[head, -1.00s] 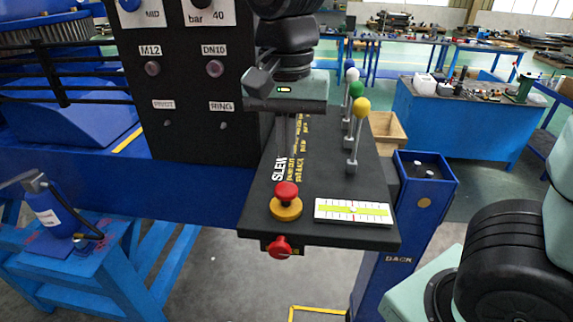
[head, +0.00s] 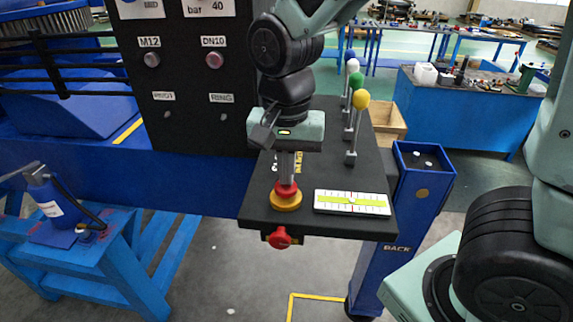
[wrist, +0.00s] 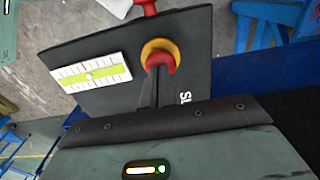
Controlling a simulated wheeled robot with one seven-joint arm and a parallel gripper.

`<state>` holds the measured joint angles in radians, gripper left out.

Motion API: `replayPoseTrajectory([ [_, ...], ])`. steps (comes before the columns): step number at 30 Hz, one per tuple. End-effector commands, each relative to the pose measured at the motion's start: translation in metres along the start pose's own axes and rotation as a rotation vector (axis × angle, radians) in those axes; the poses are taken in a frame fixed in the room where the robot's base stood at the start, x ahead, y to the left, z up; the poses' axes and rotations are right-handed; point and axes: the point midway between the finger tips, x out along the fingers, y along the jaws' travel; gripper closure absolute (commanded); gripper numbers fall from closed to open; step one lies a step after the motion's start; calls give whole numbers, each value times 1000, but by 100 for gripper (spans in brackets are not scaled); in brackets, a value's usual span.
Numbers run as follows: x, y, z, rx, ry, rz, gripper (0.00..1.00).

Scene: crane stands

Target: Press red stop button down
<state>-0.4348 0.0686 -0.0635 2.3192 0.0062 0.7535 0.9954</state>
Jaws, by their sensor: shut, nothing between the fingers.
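The red stop button (head: 286,188) is a mushroom head on a yellow collar (head: 287,202), at the front of the black control panel (head: 325,160). In the wrist view the red button (wrist: 160,60) sits inside its yellow ring (wrist: 151,48). My gripper (head: 288,180) points down, with its shut fingers directly above the button. The fingertips (wrist: 154,78) overlap the button's edge in the wrist view and look to be at or just touching its top; exact contact is hard to tell.
A white and yellow-green scale (head: 352,202) lies right of the button. Levers with white, green and yellow knobs (head: 361,99) stand behind it. A red knob (head: 280,237) sticks out of the panel's front face. A blue post (head: 425,175) stands at the right.

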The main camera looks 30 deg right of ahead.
Motion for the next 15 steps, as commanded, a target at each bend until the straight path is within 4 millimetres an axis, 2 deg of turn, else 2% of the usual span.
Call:
replayPoseTrajectory([
  [2, 9, 0, 0, 1, -1, 1, 100],
  [11, 9, 1, 1, 0, -3, 4, 100],
  [15, 1, 0, 1, 0, -2, 2, 100],
])
